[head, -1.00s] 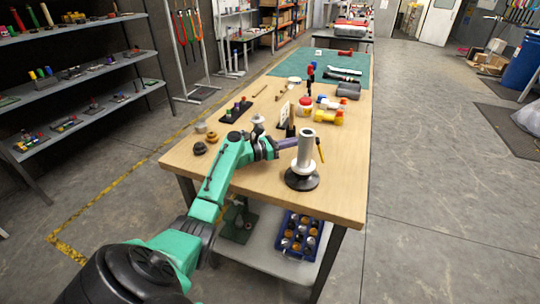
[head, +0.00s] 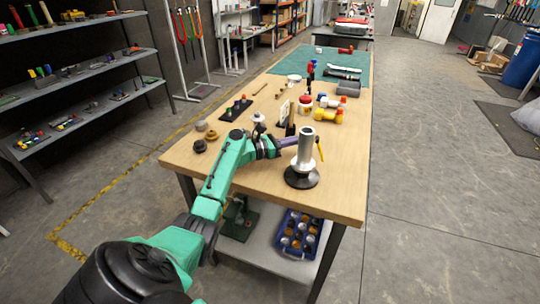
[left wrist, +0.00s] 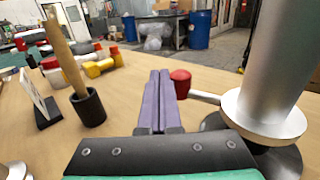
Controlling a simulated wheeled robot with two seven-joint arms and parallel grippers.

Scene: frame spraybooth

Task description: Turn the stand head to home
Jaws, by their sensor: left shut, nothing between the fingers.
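The stand (head: 304,155) is a grey metal post on a round black base near the front of the bench. In the left wrist view its post (left wrist: 285,60) rises at the right from a pale collar, and a thin arm with a red knob (left wrist: 180,78) sticks out to the left. In the head view a yellow-tipped rod (head: 320,150) shows at its right side. My left gripper (head: 292,142) has purple fingers, shut and empty, level and left of the post. In the left wrist view the fingertips (left wrist: 160,75) are just left of the red knob; I cannot tell whether they touch.
A black cup with a wooden handle (left wrist: 88,105) and a white card (left wrist: 42,100) stand left of the fingers. Yellow dumbbell-like parts (head: 328,115) lie behind the stand. Black rings (head: 200,146) lie at the bench's left edge. The bench's front right corner is clear.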

